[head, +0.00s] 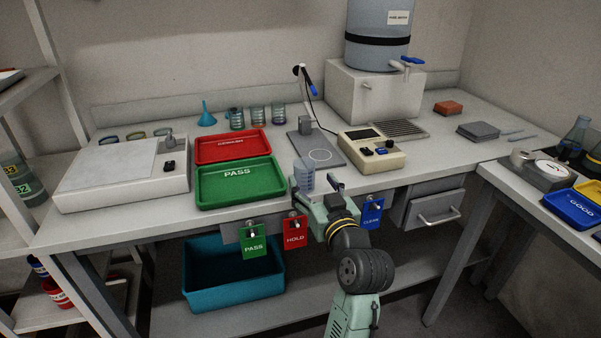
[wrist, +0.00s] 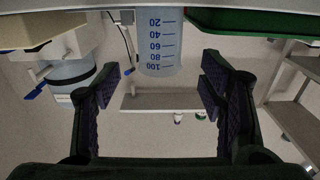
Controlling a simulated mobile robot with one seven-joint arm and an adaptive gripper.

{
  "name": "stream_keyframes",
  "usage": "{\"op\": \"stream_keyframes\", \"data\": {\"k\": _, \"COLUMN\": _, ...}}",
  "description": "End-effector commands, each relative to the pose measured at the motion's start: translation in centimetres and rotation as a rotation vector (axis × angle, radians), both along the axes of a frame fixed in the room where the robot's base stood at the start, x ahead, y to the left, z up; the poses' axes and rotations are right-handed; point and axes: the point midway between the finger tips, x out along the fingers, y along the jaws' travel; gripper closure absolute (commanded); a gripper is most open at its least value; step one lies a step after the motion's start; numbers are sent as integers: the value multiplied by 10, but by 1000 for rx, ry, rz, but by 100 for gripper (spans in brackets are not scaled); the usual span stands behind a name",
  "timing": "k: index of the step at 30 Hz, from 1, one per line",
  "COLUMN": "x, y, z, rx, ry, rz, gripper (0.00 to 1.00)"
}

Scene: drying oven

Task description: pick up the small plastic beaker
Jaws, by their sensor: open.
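The small plastic beaker (head: 304,176) is clear with blue graduation marks. It stands upright near the front edge of the bench, just right of the green PASS tray. My gripper (head: 317,188) is at the front edge of the bench, close to the beaker. In the wrist view, which is upside down, the beaker (wrist: 160,42) shows between the two dark fingers of my open gripper (wrist: 160,82), seemingly at or just beyond the fingertips. No finger visibly touches it. The beaker's lower part in the head view is partly hidden by my gripper.
The green PASS tray (head: 207,195) and red tray (head: 205,151) are to the left. A stirrer plate (head: 336,149) and a cream instrument (head: 388,158) are behind. Green, red and blue tags (head: 371,215) hang along the front edge. Several glass beakers (head: 257,117) stand at the back.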

Motion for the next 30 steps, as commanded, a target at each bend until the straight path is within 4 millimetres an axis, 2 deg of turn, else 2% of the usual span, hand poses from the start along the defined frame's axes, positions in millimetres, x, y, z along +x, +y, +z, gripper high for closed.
{"op": "stream_keyframes", "data": {"k": 7, "x": 21, "y": 8, "z": 2, "rx": -1, "ry": -1, "rz": 2, "gripper": 36}}
{"op": "stream_keyframes", "data": {"k": 16, "x": 59, "y": 19, "z": 1, "rx": 0, "ry": -2, "rz": 0, "gripper": 36}}
{"op": "stream_keyframes", "data": {"k": 24, "x": 63, "y": 21, "z": -2, "rx": 0, "ry": -2, "rz": 0, "gripper": 36}}
{"op": "stream_keyframes", "data": {"k": 30, "x": 63, "y": 21, "z": -2, "rx": 0, "ry": -2, "rz": 0, "gripper": 48}}
